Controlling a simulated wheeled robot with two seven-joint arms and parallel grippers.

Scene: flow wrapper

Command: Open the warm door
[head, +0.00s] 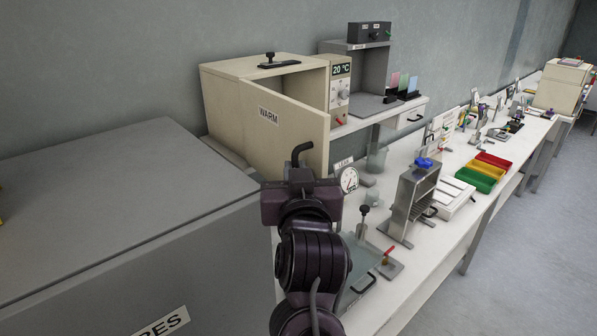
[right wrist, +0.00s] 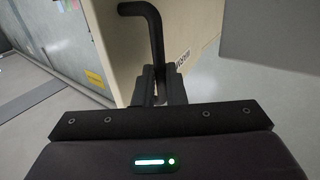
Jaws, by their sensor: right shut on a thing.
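The warm door (head: 285,130) is a cream panel labelled WARM on the front of a cream cabinet (head: 250,66). It stands partly open, swung outward, with a gap at its top showing the inside. Its black bent bar handle (head: 301,150) sticks up past my right gripper (head: 300,172). In the right wrist view the handle (right wrist: 150,20) runs down between the fingers of my right gripper (right wrist: 160,85), which is shut on it. The door (right wrist: 195,40) fills the area behind the handle. My left gripper is out of view.
A control panel (head: 341,85) reading 20 °C is right of the door. A large grey cabinet (head: 110,200) stands at the left. The white bench (head: 420,235) carries a dial gauge (head: 349,180), a metal rack (head: 412,200) and coloured trays (head: 493,161). Open floor (head: 540,250) lies right.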

